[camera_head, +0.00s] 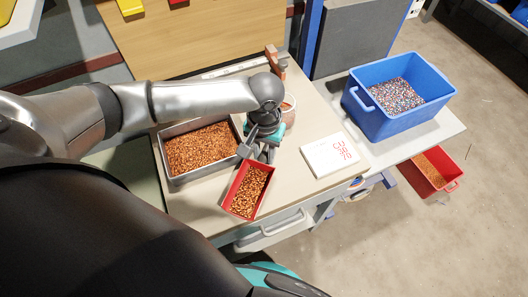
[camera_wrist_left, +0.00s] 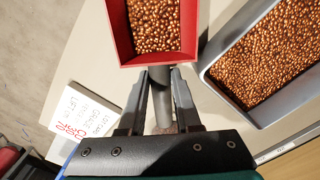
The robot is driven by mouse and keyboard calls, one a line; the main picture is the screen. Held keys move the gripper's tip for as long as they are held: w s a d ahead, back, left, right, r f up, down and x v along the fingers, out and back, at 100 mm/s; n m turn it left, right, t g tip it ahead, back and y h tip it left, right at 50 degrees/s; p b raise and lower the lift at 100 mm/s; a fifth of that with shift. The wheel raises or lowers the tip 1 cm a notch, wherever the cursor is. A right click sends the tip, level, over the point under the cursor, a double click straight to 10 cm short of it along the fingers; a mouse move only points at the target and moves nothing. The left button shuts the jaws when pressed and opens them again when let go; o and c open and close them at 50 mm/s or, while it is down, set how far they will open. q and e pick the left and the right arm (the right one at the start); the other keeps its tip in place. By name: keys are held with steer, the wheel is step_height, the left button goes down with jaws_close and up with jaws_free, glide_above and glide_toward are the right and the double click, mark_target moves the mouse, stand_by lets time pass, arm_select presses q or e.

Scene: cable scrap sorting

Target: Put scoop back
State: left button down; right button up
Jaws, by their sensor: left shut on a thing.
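The scoop (camera_head: 236,204) is a red open box full of copper-coloured granules, with a grey handle. My left gripper (camera_head: 262,150) is shut on that handle. In the left wrist view the handle (camera_wrist_left: 180,92) runs between the two fingers (camera_wrist_left: 162,100), and the red scoop (camera_wrist_left: 122,48) extends beyond them. The scoop is near the table's front edge, just right of a grey metal tray (camera_head: 172,181) of copper granules. I cannot tell whether it touches the table. My right gripper is not in view.
A white card with red print (camera_head: 318,163) lies right of the scoop. A round container (camera_head: 291,103) is partly hidden behind my left wrist. A blue bin (camera_head: 387,122) of mixed granules stands at right; a red bin (camera_head: 420,178) is lower. The tabletop (camera_head: 312,117) has bare room behind the card.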

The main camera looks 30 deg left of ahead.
arm_select(q)
steer(key=c, duration=0.6)
jaws_free()
steer(key=shift+f, duration=0.1)
step_height(320, 180, up, 12)
steer(key=p, duration=0.4)
steer(key=shift+r, duration=0.2)
